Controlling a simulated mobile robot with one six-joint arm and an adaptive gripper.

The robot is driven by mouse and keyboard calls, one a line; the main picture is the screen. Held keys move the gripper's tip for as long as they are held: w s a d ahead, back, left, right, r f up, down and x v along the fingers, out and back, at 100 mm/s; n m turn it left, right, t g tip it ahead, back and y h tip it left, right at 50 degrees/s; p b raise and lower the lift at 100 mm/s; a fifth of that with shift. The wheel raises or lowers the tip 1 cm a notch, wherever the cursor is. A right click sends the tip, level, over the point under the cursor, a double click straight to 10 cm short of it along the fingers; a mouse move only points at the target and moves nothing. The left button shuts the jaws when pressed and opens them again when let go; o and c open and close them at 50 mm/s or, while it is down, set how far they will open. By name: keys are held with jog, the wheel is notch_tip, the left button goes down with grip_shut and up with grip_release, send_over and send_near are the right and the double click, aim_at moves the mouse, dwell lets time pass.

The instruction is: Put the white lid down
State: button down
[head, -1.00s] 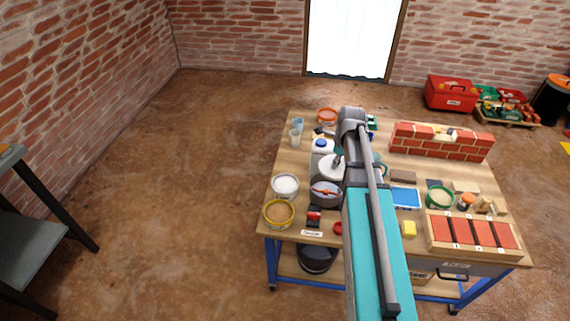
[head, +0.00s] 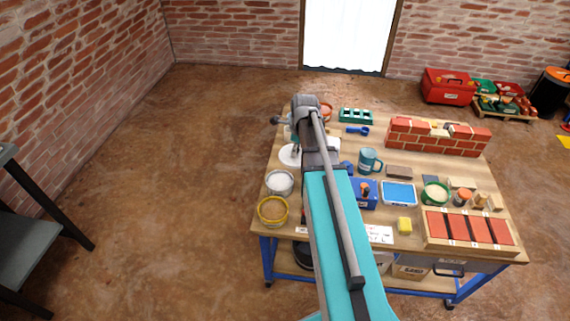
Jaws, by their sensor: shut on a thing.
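The white lid (head: 287,157) is a round, flat disc over the left side of the workbench in the head view. My gripper (head: 295,149) is above it and shut on it. My own arm hides part of the gripper and much of the bench middle. I cannot tell whether the lid touches the bench or hangs a little above it.
The workbench (head: 411,227) holds a pale-filled tub (head: 279,183) and a yellow-rimmed tub (head: 272,210) just in front of the lid. A teal mug (head: 369,161), a blue tray (head: 398,194) and a small brick wall (head: 436,138) stand to the right. Open floor lies left.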

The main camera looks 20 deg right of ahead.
aim_at(290, 155)
jog(key=f+b, duration=0.1)
jog(key=a+f+b, duration=0.1)
jog(key=f+b, duration=0.1)
jog(key=a+f+b, duration=0.1)
jog(key=shift+w+a+f+b, duration=0.15)
jog(key=shift+w+f+b, duration=0.1)
jog(key=shift+f+b, duration=0.05)
dwell(0.5)
jog(key=w+d+f+b, duration=0.1)
jog(key=w+f+b, duration=0.2)
jog(key=w, duration=0.1)
jog(key=w+d+f+b, duration=0.1)
jog(key=w+f+b, duration=0.2)
jog(key=w, duration=0.1)
jog(key=w+d+f+b, duration=0.2)
jog(key=w+f+b, duration=0.1)
jog(key=w, duration=0.1)
jog(key=shift+w, duration=0.3)
